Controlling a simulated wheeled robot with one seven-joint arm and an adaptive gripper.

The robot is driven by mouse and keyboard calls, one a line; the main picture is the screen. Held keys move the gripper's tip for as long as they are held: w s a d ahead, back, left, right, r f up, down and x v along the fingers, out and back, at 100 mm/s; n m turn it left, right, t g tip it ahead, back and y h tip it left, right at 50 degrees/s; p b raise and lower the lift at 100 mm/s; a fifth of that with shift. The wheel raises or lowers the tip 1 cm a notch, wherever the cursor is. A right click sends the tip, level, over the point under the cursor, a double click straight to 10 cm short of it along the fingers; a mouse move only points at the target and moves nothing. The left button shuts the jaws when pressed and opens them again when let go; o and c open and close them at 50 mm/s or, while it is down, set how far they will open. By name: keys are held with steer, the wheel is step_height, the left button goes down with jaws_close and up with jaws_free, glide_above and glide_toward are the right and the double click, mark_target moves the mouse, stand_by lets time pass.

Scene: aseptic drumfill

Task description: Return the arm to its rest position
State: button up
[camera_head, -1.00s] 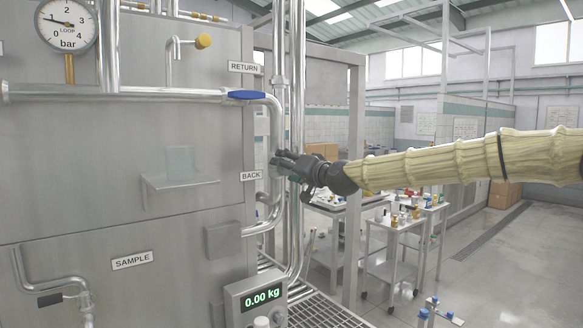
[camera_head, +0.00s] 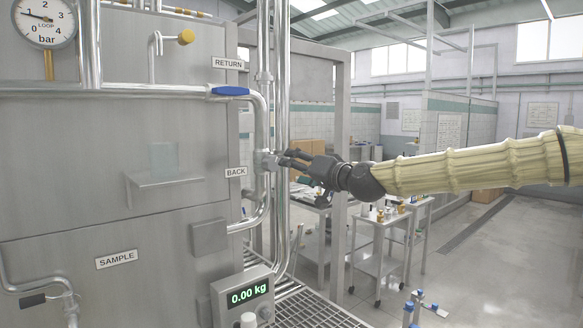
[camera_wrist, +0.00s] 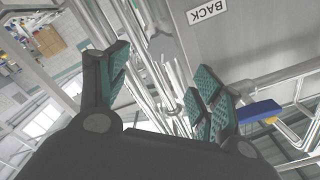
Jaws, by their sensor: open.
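My gripper (camera_head: 288,160) is dark, with its fingers pointing left toward the vertical steel pipes beside the BACK label (camera_head: 236,172). My arm reaches in from the right in a ribbed cream sleeve. In the wrist view my gripper (camera_wrist: 160,85) shows its teal-padded fingers spread wide with nothing held between them. Steel pipes (camera_wrist: 150,100) pass behind the gap. Whether a fingertip touches a pipe cannot be told.
A steel panel with a pressure gauge (camera_head: 45,22), a blue valve handle (camera_head: 230,91) and a scale display (camera_head: 248,293) reading 0.00 kg stands left. A steel post (camera_head: 341,180) rises behind my gripper.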

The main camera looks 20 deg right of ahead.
steer(key=shift+s+d, duration=0.15)
steer(key=shift+s, duration=0.15)
steer(key=shift+f, duration=0.1)
steer(key=a+f+g, duration=0.1)
steer(key=a+f, duration=0.2)
steer(key=f, duration=0.5)
steer(key=a+f+g, duration=0.2)
steer(key=f, duration=0.7)
steer(key=s+a+f+g+h, duration=0.15)
steer(key=s+f, duration=0.25)
steer(key=f, duration=0.8)
steer(key=s+a+f+n+g, duration=0.1)
steer(key=s+a+f+g, duration=0.2)
steer(key=f, duration=0.9)
steer(key=s+a+f+g+h, duration=0.15)
steer(key=s+f, duration=0.35)
steer(key=f, duration=0.7)
steer(key=s+f+n+g+h, duration=0.1)
steer(key=s+f+g, duration=0.3)
steer(key=s+f, duration=1.25)
steer(key=s+d+f+g+h, duration=0.1)
steer(key=s+f, duration=0.3)
steer(key=s, duration=0.8)
steer(key=s+d+f+n+g+h, duration=0.1)
steer(key=s+d+f+g, duration=0.1)
steer(key=s, duration=1)
step_height(320, 180, down, 2)
steer(key=shift+s+f+n+g, duration=0.2)
steer(key=shift+n+g, duration=0.1)
steer(key=shift+g, duration=0.2)
